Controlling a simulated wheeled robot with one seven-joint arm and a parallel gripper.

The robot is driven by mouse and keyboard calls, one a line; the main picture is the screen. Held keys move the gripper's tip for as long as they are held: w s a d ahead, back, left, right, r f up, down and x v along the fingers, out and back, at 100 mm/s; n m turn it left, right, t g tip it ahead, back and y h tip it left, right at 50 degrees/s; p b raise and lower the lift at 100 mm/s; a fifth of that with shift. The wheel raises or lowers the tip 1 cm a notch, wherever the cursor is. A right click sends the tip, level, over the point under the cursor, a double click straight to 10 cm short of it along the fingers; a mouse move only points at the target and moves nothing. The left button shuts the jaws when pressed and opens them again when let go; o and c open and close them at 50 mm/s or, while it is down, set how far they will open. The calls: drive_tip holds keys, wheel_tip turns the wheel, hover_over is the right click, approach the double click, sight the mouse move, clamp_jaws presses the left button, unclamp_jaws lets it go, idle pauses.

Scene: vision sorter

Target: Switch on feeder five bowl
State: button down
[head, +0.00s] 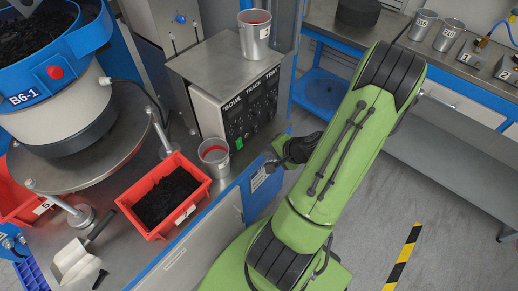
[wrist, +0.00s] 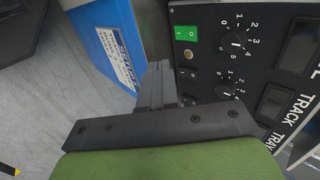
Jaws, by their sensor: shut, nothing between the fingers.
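The feeder's blue-rimmed bowl (head: 75,50), marked B6-1 and full of black parts, stands at the upper left in the head view. Its control box (head: 250,112) has a black panel headed BOWL, TRACK and TRAY. A green rocker switch (head: 239,143) sits low on that panel. The wrist view shows the green switch (wrist: 186,33) marked I and 0, with a black rocker (wrist: 187,74) beside it and numbered dials (wrist: 235,41). My gripper (head: 272,163) is shut and empty, in front of the panel. In the wrist view its fingertips (wrist: 158,68) are left of the switches, apart from the green one.
A metal cup (head: 255,35) stands on the box, and another (head: 214,156) stands beside it. A red bin (head: 150,228) of black parts and a scoop (head: 75,258) lie on the bench. A blue-edged side table (head: 470,90) is at right. Open floor lies between.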

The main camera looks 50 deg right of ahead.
sight(239, 144)
drive_tip(key=shift+w+r+b+x, duration=0.3)
drive_tip(key=shift+x, duration=1.6)
drive_tip(key=shift+w+r+b+x, duration=0.3)
drive_tip(key=shift+w+x, duration=0.05)
drive_tip(key=shift+x, duration=1.55)
drive_tip(key=shift+w+r+b+x, duration=0.3)
drive_tip(key=shift+x, duration=1.6)
drive_tip(key=shift+f, duration=0.1)
